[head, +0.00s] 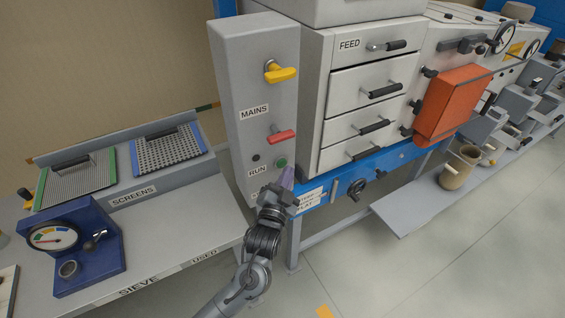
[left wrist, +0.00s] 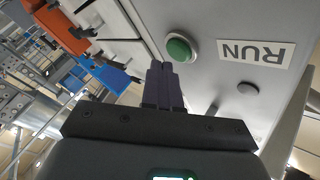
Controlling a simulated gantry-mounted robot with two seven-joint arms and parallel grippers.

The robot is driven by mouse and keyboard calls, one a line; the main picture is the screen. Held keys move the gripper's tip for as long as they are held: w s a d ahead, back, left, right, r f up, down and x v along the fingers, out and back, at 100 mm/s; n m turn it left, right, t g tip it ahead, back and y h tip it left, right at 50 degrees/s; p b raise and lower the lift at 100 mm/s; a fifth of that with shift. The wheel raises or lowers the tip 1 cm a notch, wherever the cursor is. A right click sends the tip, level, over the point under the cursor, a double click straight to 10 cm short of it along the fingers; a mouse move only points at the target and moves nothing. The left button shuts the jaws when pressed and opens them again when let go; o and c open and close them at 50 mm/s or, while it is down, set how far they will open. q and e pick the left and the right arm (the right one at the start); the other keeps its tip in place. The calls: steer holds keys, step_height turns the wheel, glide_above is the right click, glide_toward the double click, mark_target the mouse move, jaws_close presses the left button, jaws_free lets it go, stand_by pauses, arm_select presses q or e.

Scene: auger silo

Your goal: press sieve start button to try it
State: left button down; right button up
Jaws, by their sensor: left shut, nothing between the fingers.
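A green round button (head: 281,163) sits low on the front of a grey control box (head: 257,85), just above and right of the RUN label (head: 258,171). In the left wrist view the green button (left wrist: 180,48) shows with the RUN label (left wrist: 252,52) to its right. My left gripper (head: 287,178) is shut and empty, its fingertips just below the button in the head view. In the left wrist view its shut fingertips (left wrist: 160,66) are close beside the button; I cannot tell if they touch it. My right gripper is not in view.
A yellow MAINS handle (head: 281,73), a red lever (head: 282,136) and a dark round button (head: 256,157) are on the same box. The drawer cabinet (head: 372,80) stands to the right. The bench with screens (head: 170,145) and a blue gauge unit (head: 75,245) is left.

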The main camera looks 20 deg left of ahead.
arm_select(q)
steer(key=shift+d, duration=0.1)
stand_by(0.3)
steer(key=s+d+p, duration=0.1)
steer(key=d, duration=0.1)
steer(key=s+d+p, duration=0.1)
steer(key=s+d, duration=0.1)
stand_by(0.5)
